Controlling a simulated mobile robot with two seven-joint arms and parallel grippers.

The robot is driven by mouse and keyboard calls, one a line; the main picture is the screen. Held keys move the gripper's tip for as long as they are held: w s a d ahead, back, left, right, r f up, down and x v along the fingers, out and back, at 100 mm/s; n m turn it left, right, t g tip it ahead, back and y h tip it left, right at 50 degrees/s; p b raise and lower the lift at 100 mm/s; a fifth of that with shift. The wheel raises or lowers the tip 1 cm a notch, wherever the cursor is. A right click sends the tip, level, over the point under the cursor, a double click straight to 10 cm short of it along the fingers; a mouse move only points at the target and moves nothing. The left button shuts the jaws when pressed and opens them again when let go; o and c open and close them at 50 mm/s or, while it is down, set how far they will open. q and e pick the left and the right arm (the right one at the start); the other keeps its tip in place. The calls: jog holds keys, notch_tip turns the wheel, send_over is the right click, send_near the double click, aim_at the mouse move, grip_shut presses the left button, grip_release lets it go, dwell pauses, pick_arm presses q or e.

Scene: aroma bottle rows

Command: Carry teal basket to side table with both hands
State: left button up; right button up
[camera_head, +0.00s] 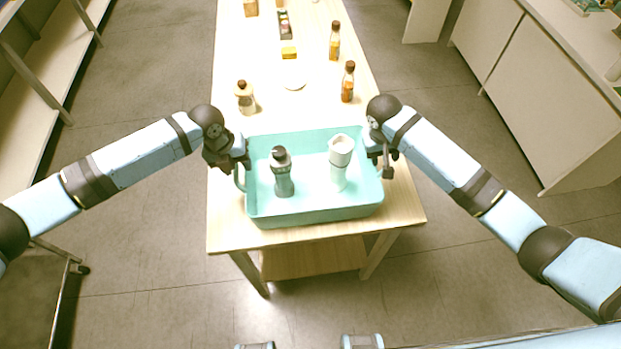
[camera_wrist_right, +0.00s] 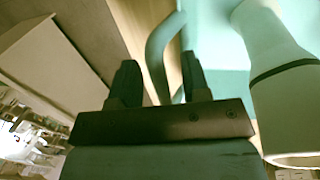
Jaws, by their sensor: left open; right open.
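The teal basket (camera_head: 315,208) stands on the wooden table (camera_head: 225,238) near its front end. Inside it stand a dark grey-green bottle (camera_head: 283,175) and a white bottle (camera_head: 340,165). My left gripper (camera_head: 241,168) is open at the basket's left handle; whether the handle lies between its fingers is hard to tell. My right gripper (camera_head: 385,168) is open at the right side. In the right wrist view its two fingers (camera_wrist_right: 158,85) stand apart on either side of the teal handle (camera_wrist_right: 157,50), and the white bottle (camera_wrist_right: 280,85) is close by.
Behind the basket on the table are a pale bottle (camera_head: 245,100), two brown bottles (camera_head: 348,84) (camera_head: 334,45), a white round item (camera_head: 294,84) and a small yellow box (camera_head: 289,53).

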pick_arm(q)
grip_shut()
pick_arm(e)
grip_shut()
pick_arm(q)
jog(key=shift+r, duration=0.1)
pick_arm(e)
jog(key=shift+r, duration=0.1)
